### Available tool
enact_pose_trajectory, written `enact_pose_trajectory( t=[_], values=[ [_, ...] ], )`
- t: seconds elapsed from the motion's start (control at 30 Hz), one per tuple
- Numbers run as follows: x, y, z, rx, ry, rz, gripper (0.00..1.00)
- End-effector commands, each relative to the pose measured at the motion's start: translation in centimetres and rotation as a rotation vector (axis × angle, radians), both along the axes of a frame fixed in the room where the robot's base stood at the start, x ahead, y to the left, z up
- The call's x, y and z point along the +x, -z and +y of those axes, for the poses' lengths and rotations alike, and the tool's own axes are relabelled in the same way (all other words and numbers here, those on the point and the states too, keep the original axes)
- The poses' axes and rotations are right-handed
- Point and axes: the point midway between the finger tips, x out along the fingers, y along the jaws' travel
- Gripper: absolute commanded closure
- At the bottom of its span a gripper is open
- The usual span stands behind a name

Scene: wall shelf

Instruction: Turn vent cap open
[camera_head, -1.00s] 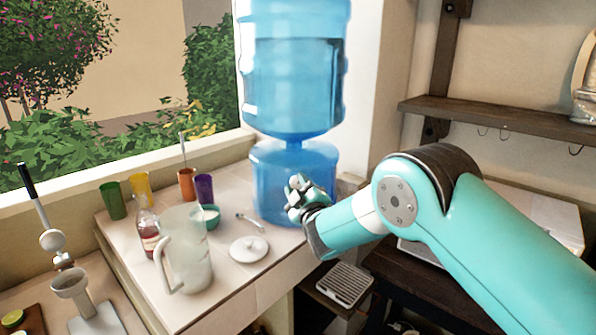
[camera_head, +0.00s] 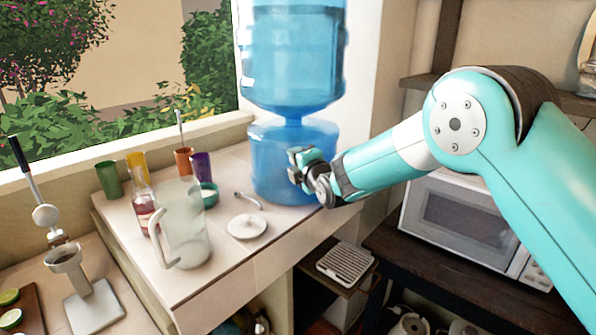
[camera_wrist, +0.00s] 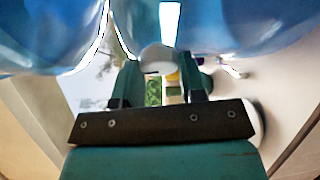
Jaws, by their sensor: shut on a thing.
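The blue water dispenser (camera_head: 291,55) stands at the back end of the counter, a large bottle above a rounded lower tank (camera_head: 268,168). My gripper (camera_head: 302,168) is in front of the tank's right side. In the wrist view, a white rounded piece, which looks like the vent cap (camera_wrist: 158,58), sits between the two fingers of my gripper (camera_wrist: 160,78), just below the blue bottles. The fingers are shut on it. The cap is hidden in the head view, and its turn angle cannot be told.
A clear pitcher (camera_head: 182,235), a red-labelled bottle (camera_head: 145,212), coloured cups (camera_head: 109,180) and a white lid (camera_head: 247,226) stand on the counter, left of my gripper. A microwave (camera_head: 470,225) is below my arm at right. A drip tray (camera_head: 345,263) sits below the counter edge.

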Motion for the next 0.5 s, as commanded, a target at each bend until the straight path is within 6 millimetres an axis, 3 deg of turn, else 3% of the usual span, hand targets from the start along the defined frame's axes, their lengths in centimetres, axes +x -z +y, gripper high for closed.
enact_pose_trajectory(
  t=[0.5],
  values=[
    [0.09, -0.07, -0.09, -0.15, 0.004, -0.019, 0.86]
  ],
)
